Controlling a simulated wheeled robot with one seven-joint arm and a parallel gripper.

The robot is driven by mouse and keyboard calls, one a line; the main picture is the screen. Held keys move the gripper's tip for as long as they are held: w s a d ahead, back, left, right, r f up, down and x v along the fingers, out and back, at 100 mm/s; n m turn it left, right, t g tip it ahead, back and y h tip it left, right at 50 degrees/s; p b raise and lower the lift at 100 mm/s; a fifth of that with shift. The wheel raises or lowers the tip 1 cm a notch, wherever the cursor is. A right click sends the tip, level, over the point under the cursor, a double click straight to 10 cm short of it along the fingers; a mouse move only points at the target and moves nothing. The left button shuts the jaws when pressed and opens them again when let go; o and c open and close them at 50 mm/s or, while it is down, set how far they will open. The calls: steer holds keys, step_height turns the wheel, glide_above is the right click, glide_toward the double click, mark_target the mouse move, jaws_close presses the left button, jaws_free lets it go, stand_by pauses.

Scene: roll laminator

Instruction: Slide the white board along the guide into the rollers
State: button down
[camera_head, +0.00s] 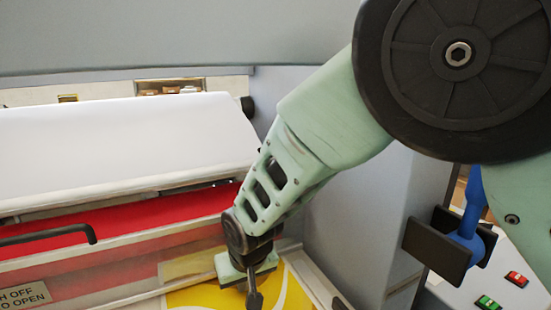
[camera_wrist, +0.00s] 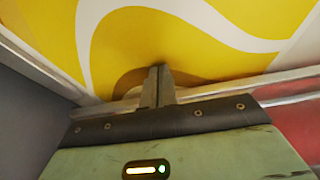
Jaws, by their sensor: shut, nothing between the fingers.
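A flat board with a yellow and white swirl print (camera_head: 205,297) lies at the bottom of the head view, and it fills the top of the wrist view (camera_wrist: 200,40). I see no plain white board. My gripper (camera_head: 254,299) is shut and empty, pointing down at the printed board. In the wrist view its closed fingertips (camera_wrist: 159,72) are over the yellow print; I cannot tell whether they touch it. A pale rail, perhaps the guide (camera_wrist: 40,62), runs along the board's left edge there. A wide white roll (camera_head: 110,140) lies above a red band (camera_head: 120,218) in the machine.
A grey side wall (camera_head: 350,215) stands close to the right of my gripper. A black handle (camera_head: 50,235) and a sign (camera_head: 25,295) are at left. A blue lever (camera_head: 472,205) with black plates and red (camera_head: 516,279) and green (camera_head: 488,302) switches are at right.

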steer(key=shift+r+p, duration=0.8)
steer(key=shift+r, duration=0.15)
